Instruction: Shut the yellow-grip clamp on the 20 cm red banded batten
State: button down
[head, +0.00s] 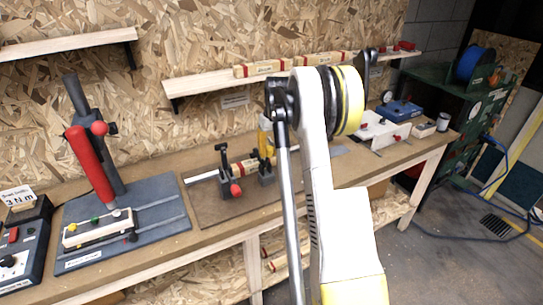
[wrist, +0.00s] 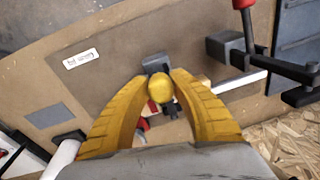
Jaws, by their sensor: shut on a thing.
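The yellow grip (wrist: 160,88) of the clamp sits between the two yellow fingers of my gripper (wrist: 166,84) in the wrist view. The fingers are shut on it. The clamp's dark body (wrist: 156,62) shows just beyond the grip. In the head view its dark base (head: 266,175) stands on the bench, and my arm hides part of it. The red banded batten (head: 243,165) lies level between this clamp and a second clamp with a red grip (head: 235,189). In the wrist view the fingers and clamp cover most of the batten. I cannot tell whether the clamp pad touches it.
A press with a red lever (head: 90,165) stands on a grey base to the left. A pale rod (head: 201,177) runs left of the red-grip clamp. A shelf (head: 205,84) with more battens hangs behind. Boxes (head: 384,130) stand at the bench's right.

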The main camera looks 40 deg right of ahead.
jog(key=shift+w+d+r, duration=0.1)
jog(key=shift+w, duration=0.35)
jog(key=shift+w+d+r, duration=0.1)
jog(key=shift+w, duration=0.45)
jog(key=c, duration=1.1)
grip_release()
notch_tip(320, 180, up, 12)
jog(key=s, duration=0.1)
jog(key=shift+d, duration=0.4)
